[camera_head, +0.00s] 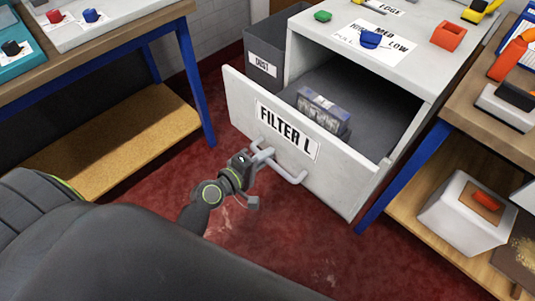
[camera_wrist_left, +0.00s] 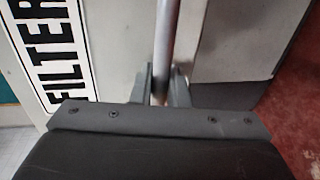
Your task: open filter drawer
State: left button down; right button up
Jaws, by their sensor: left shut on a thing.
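The filter drawer (camera_head: 240,98) is a pale grey drawer with a "FILTER L" label (camera_head: 287,130) on its front. It stands pulled out from the white cabinet (camera_head: 425,75), and its dark inside shows. A grey boxy filter block (camera_head: 323,108) is in it. My left gripper (camera_head: 262,157) is at the left part of the drawer's bar handle (camera_head: 292,177). In the left wrist view the fingers (camera_wrist_left: 160,88) are shut around the metal handle bar (camera_wrist_left: 167,40), with the label to the left. My right gripper is not in view.
A grey bin marked "DUST" (camera_head: 262,68) stands left of the drawer. Blue-legged benches stand at left (camera_head: 190,75) and right (camera_head: 408,170). A white box (camera_head: 465,220) sits on the right lower shelf. Red floor (camera_head: 300,235) is clear before the drawer.

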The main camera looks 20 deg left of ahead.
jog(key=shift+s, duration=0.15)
pick_arm(q)
jog(key=c, duration=1.5)
grip_release()
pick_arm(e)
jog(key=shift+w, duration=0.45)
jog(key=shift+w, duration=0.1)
